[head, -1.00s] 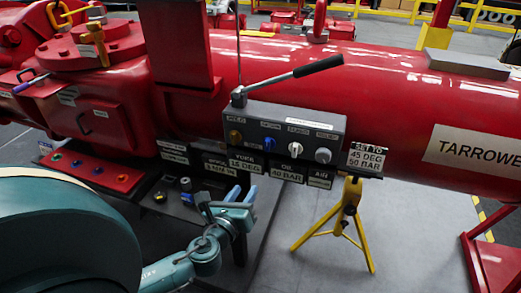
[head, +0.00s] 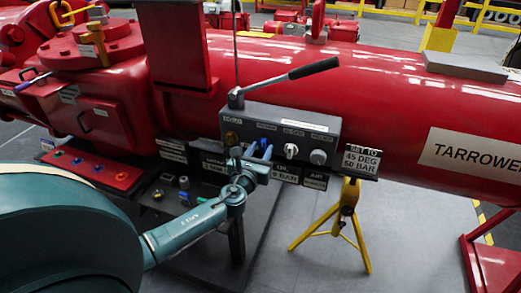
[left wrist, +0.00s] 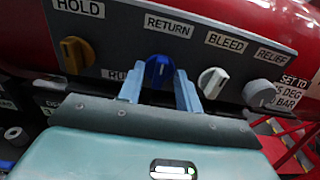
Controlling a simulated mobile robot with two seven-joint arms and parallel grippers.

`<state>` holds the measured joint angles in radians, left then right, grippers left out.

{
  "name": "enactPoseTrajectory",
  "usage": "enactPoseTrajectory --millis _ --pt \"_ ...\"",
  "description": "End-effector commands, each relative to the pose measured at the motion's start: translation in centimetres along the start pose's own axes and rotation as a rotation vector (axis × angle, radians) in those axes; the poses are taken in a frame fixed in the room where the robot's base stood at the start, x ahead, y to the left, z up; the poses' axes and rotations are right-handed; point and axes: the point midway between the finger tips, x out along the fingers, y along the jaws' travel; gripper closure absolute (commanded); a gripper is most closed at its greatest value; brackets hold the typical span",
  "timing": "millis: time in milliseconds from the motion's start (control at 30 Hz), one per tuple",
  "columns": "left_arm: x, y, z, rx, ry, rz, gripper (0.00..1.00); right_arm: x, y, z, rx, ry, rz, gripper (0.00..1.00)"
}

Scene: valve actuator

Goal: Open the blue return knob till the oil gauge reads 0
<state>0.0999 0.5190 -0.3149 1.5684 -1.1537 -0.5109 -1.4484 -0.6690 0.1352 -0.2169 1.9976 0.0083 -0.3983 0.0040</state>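The blue return knob (left wrist: 159,71) sits on the grey control panel under the RETURN label; in the head view it is small and partly behind my gripper (head: 265,143). My left gripper (left wrist: 158,85) is open, with its two light-blue fingers on either side of the knob. Small gaps seem to remain between fingers and knob, and I cannot tell any contact. The oil gauge plate (head: 284,176) below the panel is partly covered by my gripper; only "0 BAR" shows, with any leading digit hidden. My right gripper is not in view.
A yellow hold knob (left wrist: 76,54) is left of the blue knob; a white bleed knob (left wrist: 212,82) and grey relief knob (left wrist: 258,93) are right. A black-handled lever (head: 290,78) rises above the panel. A yellow stand (head: 343,215) is below right.

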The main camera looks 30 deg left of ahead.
Motion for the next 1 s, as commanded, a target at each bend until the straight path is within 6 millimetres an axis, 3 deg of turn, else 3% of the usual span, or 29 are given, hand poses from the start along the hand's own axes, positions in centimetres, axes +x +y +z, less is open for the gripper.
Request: enactPoseTrajectory --millis 333,733,1000 --pt "0.36 -0.02 -0.01 -0.001 0.000 -0.001 0.66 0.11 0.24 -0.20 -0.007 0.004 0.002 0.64" --pt "0.34 -0.02 0.00 -0.001 0.000 -0.001 0.99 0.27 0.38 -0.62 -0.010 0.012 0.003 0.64" --pt "0.33 -0.03 -0.02 -0.005 0.000 -0.001 1.00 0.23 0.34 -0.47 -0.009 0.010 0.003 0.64"
